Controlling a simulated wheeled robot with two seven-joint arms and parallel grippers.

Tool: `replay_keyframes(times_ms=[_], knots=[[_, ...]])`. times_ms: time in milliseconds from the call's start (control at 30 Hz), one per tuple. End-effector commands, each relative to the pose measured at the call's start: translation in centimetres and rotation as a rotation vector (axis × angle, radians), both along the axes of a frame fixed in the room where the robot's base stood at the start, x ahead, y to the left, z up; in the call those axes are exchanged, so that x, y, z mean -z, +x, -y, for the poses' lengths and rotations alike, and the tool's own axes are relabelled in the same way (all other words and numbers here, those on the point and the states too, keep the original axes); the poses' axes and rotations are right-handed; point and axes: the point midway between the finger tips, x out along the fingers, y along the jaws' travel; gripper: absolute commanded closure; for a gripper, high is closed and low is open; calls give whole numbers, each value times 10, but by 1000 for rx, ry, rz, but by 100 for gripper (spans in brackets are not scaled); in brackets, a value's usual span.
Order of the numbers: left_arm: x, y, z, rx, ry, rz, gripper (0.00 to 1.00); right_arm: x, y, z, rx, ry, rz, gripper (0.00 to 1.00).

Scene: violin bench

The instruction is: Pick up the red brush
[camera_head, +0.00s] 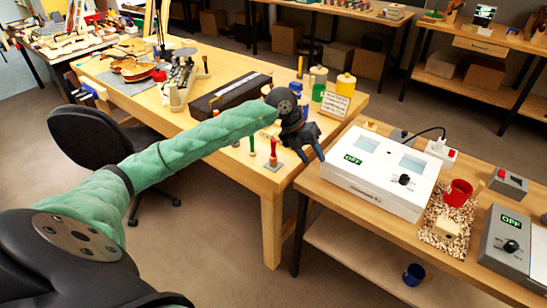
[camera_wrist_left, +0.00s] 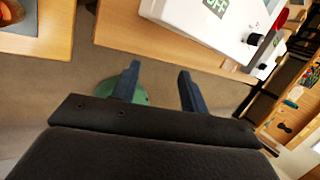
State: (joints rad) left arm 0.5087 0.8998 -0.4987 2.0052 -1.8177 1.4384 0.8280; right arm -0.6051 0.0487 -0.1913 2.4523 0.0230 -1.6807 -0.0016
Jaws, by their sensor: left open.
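A red-handled tool (camera_head: 273,153), which looks like the red brush, stands upright on a small grey base near the front right corner of the violin bench (camera_head: 262,185). My left gripper (camera_head: 311,157) is open and empty, its blue fingers pointing down. In the head view it is to the right of the red tool, over the gap between the bench and the table on the right. In the left wrist view the open fingers (camera_wrist_left: 158,72) have floor between and below them, and the red tool is not seen. My right gripper is not in view.
A green-handled tool (camera_head: 251,145) stands left of the red one. A long dark case (camera_head: 229,96), a small sign (camera_head: 335,104) and jars (camera_head: 345,84) are on the bench. A white device (camera_head: 378,170) with a display sits on the right table, close to my left gripper.

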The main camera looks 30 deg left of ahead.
Motion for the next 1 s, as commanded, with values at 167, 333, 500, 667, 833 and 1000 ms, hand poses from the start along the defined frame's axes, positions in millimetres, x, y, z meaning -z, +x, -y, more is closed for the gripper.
replay_keyframes(times_ms=[167,333,500,667,833,1000], knots=[[-19,12,-91,-124,313,-69,56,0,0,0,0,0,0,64],[-34,13,-135,-205,459,-110,56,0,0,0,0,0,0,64],[-29,13,-145,-224,492,-124,56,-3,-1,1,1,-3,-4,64],[-14,15,-146,-224,490,-122,56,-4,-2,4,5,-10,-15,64],[-6,16,-147,-222,490,-122,56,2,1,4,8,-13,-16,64],[6,20,-149,-223,488,-123,56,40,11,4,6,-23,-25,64]])
